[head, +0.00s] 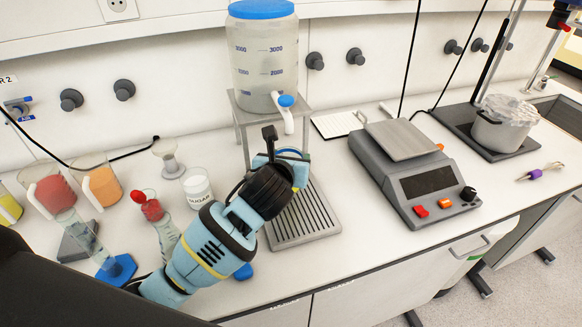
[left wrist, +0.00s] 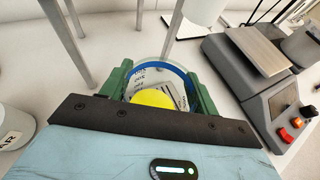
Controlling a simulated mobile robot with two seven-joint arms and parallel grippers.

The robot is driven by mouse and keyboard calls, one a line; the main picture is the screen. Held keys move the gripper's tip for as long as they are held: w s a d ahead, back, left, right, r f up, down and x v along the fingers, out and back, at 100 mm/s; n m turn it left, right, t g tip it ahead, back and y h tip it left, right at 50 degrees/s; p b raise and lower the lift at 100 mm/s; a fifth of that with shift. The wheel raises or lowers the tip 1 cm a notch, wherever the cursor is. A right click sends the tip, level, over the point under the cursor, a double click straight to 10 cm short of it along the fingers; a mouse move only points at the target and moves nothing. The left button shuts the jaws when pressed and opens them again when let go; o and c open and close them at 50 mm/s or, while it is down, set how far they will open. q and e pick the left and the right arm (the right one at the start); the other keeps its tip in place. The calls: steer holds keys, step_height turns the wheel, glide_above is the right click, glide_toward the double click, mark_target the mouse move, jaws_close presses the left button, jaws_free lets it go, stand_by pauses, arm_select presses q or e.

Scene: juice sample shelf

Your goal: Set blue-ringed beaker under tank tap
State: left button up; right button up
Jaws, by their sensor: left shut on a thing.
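The clear tank (head: 262,58) with a blue lid stands on a metal stand, its white tap (head: 287,112) with a blue knob facing front. My left gripper (head: 282,167) is shut on the blue-ringed beaker (head: 294,153), just below the tap in the head view. In the left wrist view, green fingers (left wrist: 160,88) hold the beaker (left wrist: 180,70) from both sides. Its blue ring and printed marks show, with a yellow round patch inside or behind it. The gripper hides most of the beaker in the head view. My right gripper is not in view.
A slotted drip tray (head: 304,222) lies in front of the tank stand. A grey scale (head: 413,165) stands to the right. A sugar jar (head: 197,188), a red-topped bottle (head: 160,222) and juice beakers (head: 101,184) stand to the left.

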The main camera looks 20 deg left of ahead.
arm_select(q)
steer(key=shift+w, duration=0.2)
steer(key=shift+w+d+f, duration=0.1)
steer(key=shift+w+f, duration=0.1)
steer(key=shift+f, duration=1.55)
steer(key=shift+f, duration=0.1)
steer(key=o, duration=1.2)
steer(key=shift+s, duration=0.15)
steer(key=v, duration=1.2)
